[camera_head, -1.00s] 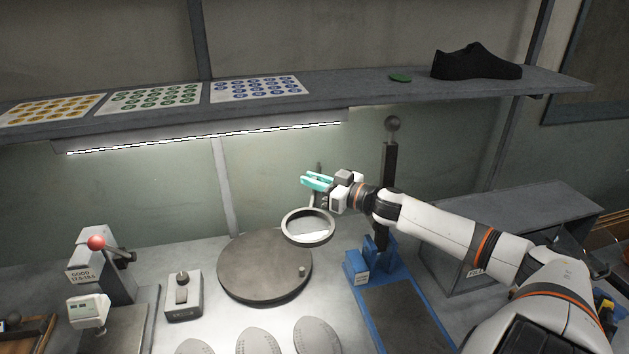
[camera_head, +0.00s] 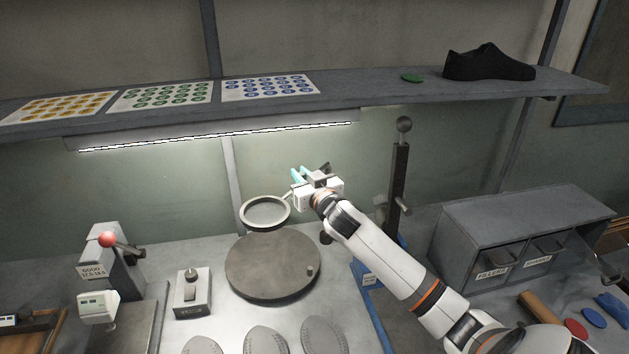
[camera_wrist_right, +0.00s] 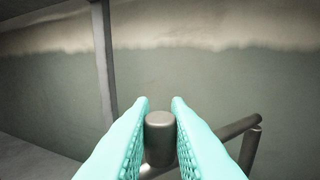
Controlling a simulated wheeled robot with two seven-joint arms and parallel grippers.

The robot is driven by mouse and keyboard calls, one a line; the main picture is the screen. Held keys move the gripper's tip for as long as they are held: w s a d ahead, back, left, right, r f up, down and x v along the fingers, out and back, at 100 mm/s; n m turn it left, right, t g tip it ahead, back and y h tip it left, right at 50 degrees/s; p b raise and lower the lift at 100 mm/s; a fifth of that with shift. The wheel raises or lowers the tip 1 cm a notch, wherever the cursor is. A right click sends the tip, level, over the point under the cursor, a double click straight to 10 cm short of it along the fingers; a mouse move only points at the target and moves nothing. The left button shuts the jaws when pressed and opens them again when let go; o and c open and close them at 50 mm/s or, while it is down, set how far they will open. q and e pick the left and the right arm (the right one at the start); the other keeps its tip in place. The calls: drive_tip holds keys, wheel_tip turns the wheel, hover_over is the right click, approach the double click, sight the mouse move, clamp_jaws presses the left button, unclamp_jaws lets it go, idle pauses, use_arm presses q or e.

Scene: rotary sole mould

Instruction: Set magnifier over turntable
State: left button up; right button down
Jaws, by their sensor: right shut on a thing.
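The magnifier (camera_head: 245,218) is a grey ring with a clear lens. In the head view it appears just beyond the back edge of the turntable (camera_head: 272,262), a dark grey round disc with a small knob near its right edge. My right gripper (camera_head: 298,176) is up and to the right of the ring, its teal fingers shut on the magnifier's arm. In the right wrist view the fingers (camera_wrist_right: 160,125) close on a dark cylindrical post, with a bent rod to the right. My left gripper is not in view.
A tall dark post with a ball top (camera_head: 400,165) stands right of my gripper. A grey drawer unit (camera_head: 455,245) is at the right. A switch box (camera_head: 192,293) sits left of the turntable, and grey soles (camera_head: 265,342) lie in front. A shelf (camera_head: 350,97) runs above.

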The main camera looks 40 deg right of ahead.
drive_tip(key=shift+w+a+m+g+h+b, duration=0.25)
drive_tip(key=shift+w+m+h+b, duration=0.3)
drive_tip(key=shift+w+m+h, duration=0.35)
drive_tip(key=shift+s, duration=0.1)
drive_tip(key=c, duration=1.4)
unclamp_jaws()
drive_tip(key=shift+s, duration=0.1)
drive_tip(key=b+v, duration=0.3)
drive_tip(key=v, duration=0.8)
drive_tip(key=shift+s+a, duration=0.2)
drive_tip(key=shift+s, duration=0.15)
